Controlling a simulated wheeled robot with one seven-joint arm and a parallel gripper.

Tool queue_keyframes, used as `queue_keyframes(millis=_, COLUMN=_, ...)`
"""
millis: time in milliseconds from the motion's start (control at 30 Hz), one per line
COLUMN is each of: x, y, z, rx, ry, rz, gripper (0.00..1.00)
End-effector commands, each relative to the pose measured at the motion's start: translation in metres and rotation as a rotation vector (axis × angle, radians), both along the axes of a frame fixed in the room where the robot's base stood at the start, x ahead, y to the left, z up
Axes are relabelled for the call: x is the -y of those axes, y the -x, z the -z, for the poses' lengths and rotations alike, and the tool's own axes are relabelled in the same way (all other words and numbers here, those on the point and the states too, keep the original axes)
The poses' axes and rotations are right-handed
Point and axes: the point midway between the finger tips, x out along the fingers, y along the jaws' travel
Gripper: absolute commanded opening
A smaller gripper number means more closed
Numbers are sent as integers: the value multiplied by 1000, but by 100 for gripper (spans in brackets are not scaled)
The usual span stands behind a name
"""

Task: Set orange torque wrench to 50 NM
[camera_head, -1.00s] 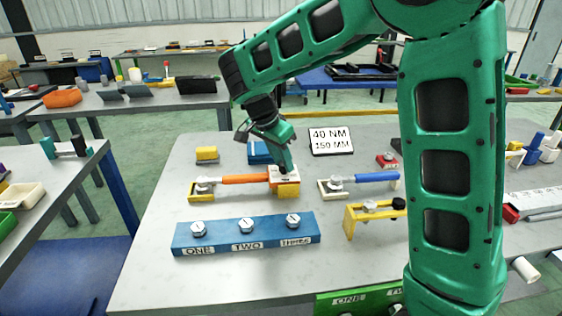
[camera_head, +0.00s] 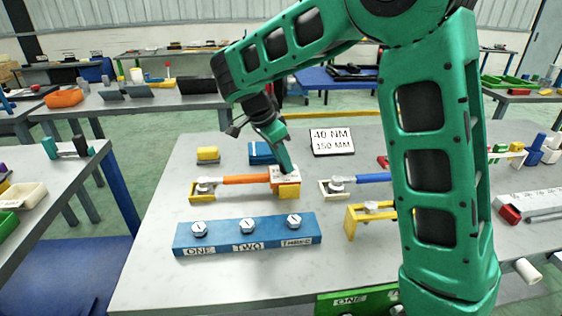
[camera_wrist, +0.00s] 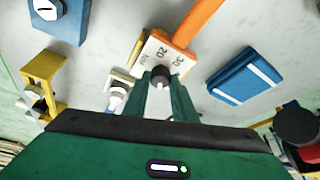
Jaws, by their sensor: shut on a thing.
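The orange torque wrench (camera_head: 245,180) lies across the table, its ends on yellow holders. A white dial plate with numbers covers its right end (camera_head: 284,172). In the wrist view the wrench's orange handle (camera_wrist: 202,18) runs to the upper right. The dial plate (camera_wrist: 152,55) shows marks that look like 20 and 30. My gripper (camera_head: 289,168) is over the dial end. In the wrist view my gripper (camera_wrist: 161,82) is shut on a small dark dial knob (camera_wrist: 160,73). The knob's pointer direction cannot be read.
A sign (camera_head: 332,142) reading 40 NM and 150 MM stands behind. A blue-handled wrench (camera_head: 368,178) lies to the right, partly behind my arm. A blue block (camera_head: 245,238) with bolts labelled ONE, TWO and THREE is in front. A blue box (camera_head: 262,152) is behind the orange wrench.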

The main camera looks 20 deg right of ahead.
Motion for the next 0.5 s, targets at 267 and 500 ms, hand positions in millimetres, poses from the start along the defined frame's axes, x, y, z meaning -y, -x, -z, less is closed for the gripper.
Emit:
queue_keyframes(millis=267, x=0, y=0, z=0, rx=1, ry=0, rz=0, gripper=43)
queue_keyframes(millis=500, x=-2, y=0, z=-5, rx=1, ry=0, rz=0, gripper=43)
